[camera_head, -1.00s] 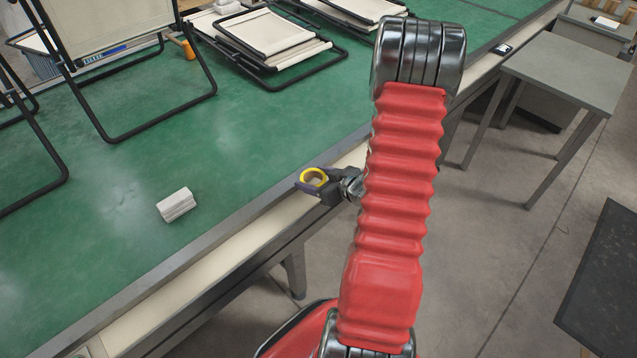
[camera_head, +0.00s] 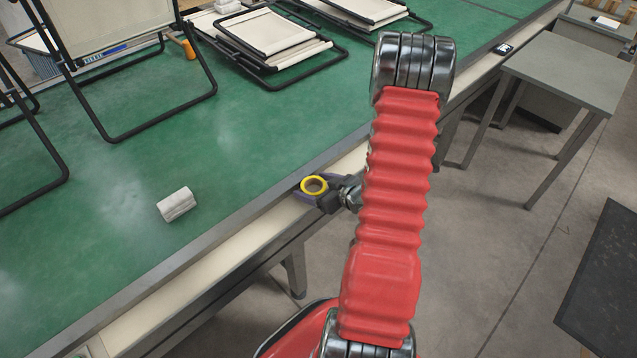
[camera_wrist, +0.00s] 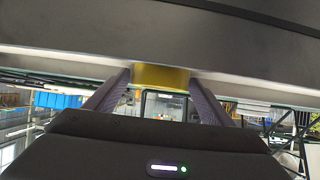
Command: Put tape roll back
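The tape roll (camera_head: 314,186) is a yellow ring with a brown inside. In the head view it sits between the dark fingers of my gripper (camera_head: 312,191), in front of the green table's edge and over the beige strip below it. In the wrist view the yellow tape roll (camera_wrist: 161,77) fills the gap between the two finger ends, with a finger against each side. My gripper is shut on it. I cannot tell whether the roll touches the strip beneath.
The green table (camera_head: 240,135) carries a white block (camera_head: 176,204), folding frames (camera_head: 270,38) and an orange-handled tool (camera_head: 187,48). The beige strip (camera_head: 235,245) runs along its front side. A grey side table (camera_head: 570,75) stands at the right.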

